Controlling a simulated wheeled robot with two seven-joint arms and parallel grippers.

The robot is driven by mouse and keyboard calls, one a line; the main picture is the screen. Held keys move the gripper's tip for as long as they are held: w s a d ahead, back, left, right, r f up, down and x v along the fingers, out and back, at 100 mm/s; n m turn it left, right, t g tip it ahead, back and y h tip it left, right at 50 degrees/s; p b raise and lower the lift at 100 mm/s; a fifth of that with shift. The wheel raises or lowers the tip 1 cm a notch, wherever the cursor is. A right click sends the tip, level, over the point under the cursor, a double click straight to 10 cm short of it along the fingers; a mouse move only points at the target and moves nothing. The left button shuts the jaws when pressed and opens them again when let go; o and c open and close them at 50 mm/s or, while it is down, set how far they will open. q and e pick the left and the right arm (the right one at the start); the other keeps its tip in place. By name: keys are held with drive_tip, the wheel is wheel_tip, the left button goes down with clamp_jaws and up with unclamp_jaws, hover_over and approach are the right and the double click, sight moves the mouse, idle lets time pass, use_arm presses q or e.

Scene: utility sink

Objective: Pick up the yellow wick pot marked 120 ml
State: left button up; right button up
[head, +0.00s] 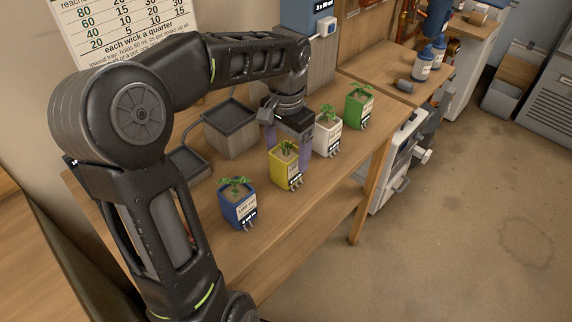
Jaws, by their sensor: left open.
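The yellow pot (285,170) stands upright on the wooden bench, with a drooping plant in it and a pale label on its front. The writing on its label is too small to read. My left gripper (288,145) points down from above, over and just behind the yellow pot. Its fingers are open, one to the left and one to the right behind the pot's top. I cannot tell whether they touch it. My right gripper is not in view.
A blue pot (240,211) stands to the left, a white pot (327,137) and a green pot (358,111) to the right. Grey trays (232,128) sit behind. The white pot is close to the gripper's right finger. The bench's front edge is clear.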

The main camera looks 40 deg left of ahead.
use_arm(q)
drive_tip(key=shift+f, duration=0.2)
drive_tip(key=f, duration=0.5)
drive_tip(key=shift+s+p, duration=0.25)
drive_tip(key=shift+p, duration=0.05)
drive_tip(key=shift+c, duration=0.4)
drive_tip(key=c, duration=1.6)
drive_tip(key=shift+r, duration=0.15)
wheel_tip(320, 180, up, 10)
drive_tip(key=shift+f, duration=0.1)
